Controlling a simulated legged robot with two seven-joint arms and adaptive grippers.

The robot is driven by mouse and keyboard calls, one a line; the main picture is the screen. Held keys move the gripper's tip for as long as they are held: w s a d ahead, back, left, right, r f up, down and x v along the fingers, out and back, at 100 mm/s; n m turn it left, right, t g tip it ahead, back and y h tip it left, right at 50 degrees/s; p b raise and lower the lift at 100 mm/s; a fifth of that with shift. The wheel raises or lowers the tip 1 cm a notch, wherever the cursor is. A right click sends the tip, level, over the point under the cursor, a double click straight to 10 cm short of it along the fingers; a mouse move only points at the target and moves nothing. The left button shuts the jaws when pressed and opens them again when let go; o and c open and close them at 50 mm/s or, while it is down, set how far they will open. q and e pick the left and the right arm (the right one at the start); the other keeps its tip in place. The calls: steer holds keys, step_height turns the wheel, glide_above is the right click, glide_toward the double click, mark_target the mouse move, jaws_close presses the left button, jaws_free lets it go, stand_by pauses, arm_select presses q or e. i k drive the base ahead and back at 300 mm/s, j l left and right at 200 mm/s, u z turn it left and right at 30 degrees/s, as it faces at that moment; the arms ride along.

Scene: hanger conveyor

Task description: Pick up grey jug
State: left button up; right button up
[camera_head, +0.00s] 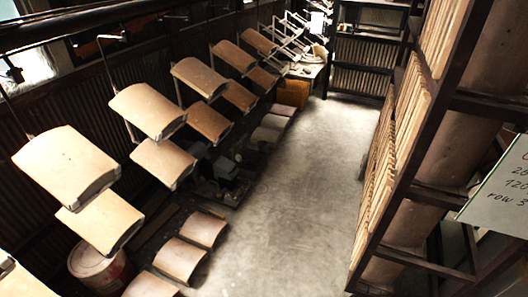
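I cannot make out a grey jug in the head view. Small dark and greyish shapes lie in shadow on the floor beneath the hanging tiles, too dim to identify. Neither my left nor my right gripper shows in this view.
Curved tan tiles (148,111) hang in rows on the left. More tiles (180,259) lie low at the bottom left, near a worn bucket (98,266). An orange crate (292,93) stands farther back. A loaded rack (400,150) lines the right. The concrete floor (290,205) between is clear.

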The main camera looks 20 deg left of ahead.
mark_target(265, 149)
steer(key=i+j+u, duration=0.25)
steer(key=i+j, duration=0.2)
steer(key=i, duration=0.35)
steer(key=i+j, duration=0.2)
steer(key=i, duration=0.35)
steer(key=i+j+u, duration=0.1)
steer(key=i, duration=0.45)
steer(key=i+z, duration=0.15)
steer(key=i, duration=1.95)
